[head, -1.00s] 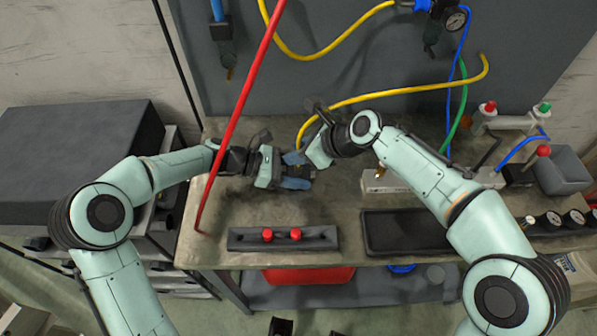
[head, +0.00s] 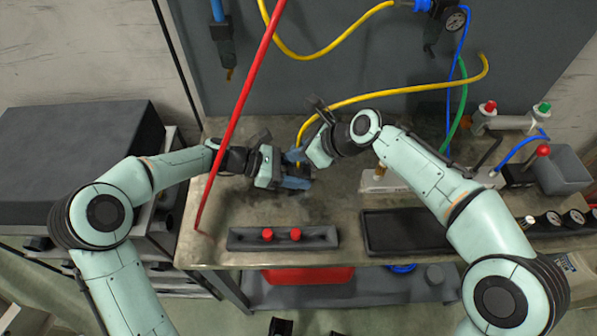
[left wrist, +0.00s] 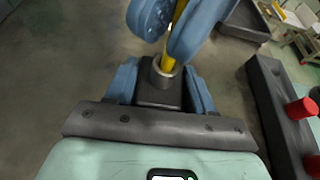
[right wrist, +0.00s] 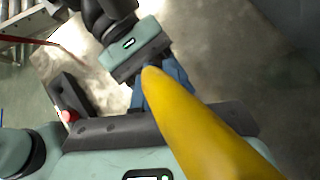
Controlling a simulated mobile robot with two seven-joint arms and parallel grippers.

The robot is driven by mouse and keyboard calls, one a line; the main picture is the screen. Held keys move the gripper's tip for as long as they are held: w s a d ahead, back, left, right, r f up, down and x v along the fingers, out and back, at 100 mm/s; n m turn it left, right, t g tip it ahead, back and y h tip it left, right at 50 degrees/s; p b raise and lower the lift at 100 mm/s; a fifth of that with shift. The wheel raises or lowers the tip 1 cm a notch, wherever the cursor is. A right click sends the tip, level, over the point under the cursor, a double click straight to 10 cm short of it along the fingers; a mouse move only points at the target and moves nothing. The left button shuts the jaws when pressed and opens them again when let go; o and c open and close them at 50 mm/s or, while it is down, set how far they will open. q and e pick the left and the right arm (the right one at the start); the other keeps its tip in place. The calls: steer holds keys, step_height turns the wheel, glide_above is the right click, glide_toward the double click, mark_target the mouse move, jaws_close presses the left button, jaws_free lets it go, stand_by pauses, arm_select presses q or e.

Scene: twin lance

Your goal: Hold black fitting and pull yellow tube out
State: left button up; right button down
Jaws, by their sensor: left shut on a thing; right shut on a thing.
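The black fitting (left wrist: 158,90) is between the blue fingers of my left gripper (left wrist: 160,82), which is shut on it low over the bench. The yellow tube (right wrist: 195,120) rises from the fitting's metal collar in the left wrist view; its lower end shows at the collar (left wrist: 167,63). My right gripper (head: 300,156) is shut on the tube just above the fitting, its blue fingers at the top of the left wrist view. In the head view the tube (head: 410,91) arcs up and right. In that view the grippers mostly hide the fitting.
A red hose (head: 238,105) slants down in front of my left arm to the bench (head: 250,210). A dark rail with two red caps (head: 283,240) and a black tray (head: 405,232) lie near the front edge. Bare bench lies between grippers and rail.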

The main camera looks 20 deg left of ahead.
steer(key=shift+r, duration=0.6)
stand_by(0.5)
steer(key=shift+r, duration=3.15)
arm_select(q)
steer(key=o, duration=1.2)
steer(key=v, duration=1.2)
